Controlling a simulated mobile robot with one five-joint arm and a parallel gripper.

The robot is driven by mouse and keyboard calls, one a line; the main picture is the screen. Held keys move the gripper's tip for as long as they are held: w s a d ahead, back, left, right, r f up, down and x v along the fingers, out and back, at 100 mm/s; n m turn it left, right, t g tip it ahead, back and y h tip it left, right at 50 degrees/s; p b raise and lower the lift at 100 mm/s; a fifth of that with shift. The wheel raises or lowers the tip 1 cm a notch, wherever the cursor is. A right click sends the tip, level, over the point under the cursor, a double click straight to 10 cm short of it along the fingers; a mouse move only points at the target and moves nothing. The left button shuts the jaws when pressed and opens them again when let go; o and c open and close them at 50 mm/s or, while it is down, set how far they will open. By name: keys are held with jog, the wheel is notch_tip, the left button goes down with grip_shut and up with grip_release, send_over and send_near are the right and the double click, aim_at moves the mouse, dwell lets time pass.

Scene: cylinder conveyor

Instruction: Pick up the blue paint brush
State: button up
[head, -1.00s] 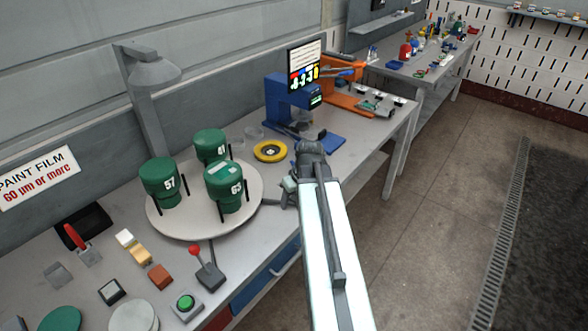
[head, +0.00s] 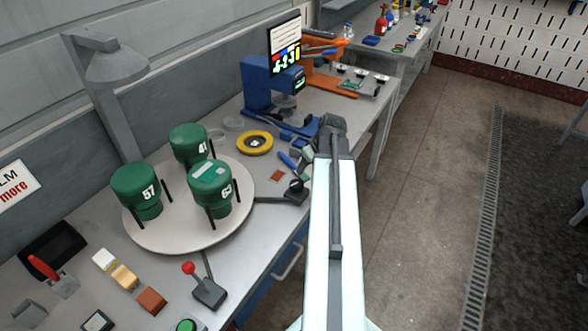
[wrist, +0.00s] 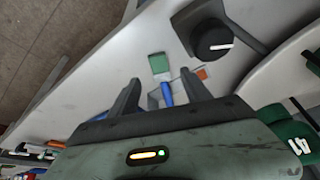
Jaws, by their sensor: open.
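In the wrist view my gripper (wrist: 160,83) is open, one finger on each side of the brush. Neither finger clearly touches it. The far end of the handle is hidden by my gripper's body.
A black knob (wrist: 212,42) and a small orange-brown square (wrist: 202,73) are close to the brush. A turntable (head: 180,235) with green cans stands to the left. A yellow ring (head: 255,143) and blue stand (head: 257,90) lie behind. The bench's edge is close on the right.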

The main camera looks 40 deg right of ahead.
aim_at(305, 177)
jog(key=shift+w+f, duration=0.25)
jog(key=shift+f, duration=0.3)
jog(key=b+x, duration=0.5)
jog(key=shift+s+f, duration=0.15)
jog(key=shift+f, duration=0.05)
jog(key=shift+r, duration=0.2)
grip_shut()
